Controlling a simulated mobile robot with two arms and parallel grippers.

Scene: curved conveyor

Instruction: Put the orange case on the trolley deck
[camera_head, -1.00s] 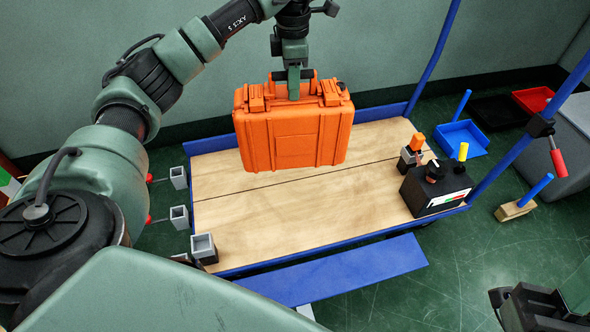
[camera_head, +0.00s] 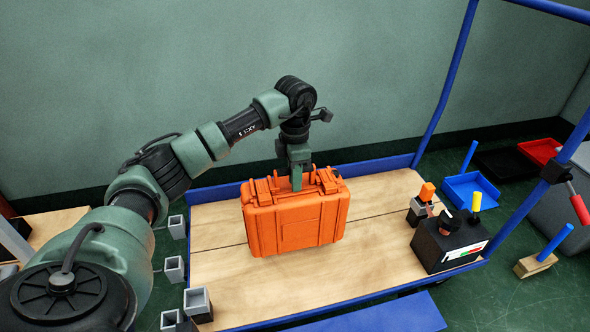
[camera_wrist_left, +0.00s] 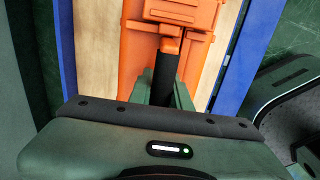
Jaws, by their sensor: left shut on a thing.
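The orange case (camera_head: 296,222) is upright over the trolley deck (camera_head: 230,285), a wooden surface with blue edges. My left gripper (camera_head: 297,182) is shut on the case's top handle, with its arm coming in from the left. The case's underside is at or very near the deck; I cannot tell whether it touches. In the left wrist view the case (camera_wrist_left: 190,12) fills the upper middle, with the gripper (camera_wrist_left: 168,65) at its handle and the deck (camera_wrist_left: 97,45) beside it. My right gripper is out of view.
A black box with a knob (camera_head: 445,243) and a small orange-topped block (camera_head: 424,200) stand at the deck's right end. Grey square sockets (camera_head: 197,302) line the left end. Blue uprights (camera_head: 447,80) rise at the right. The deck's front is clear.

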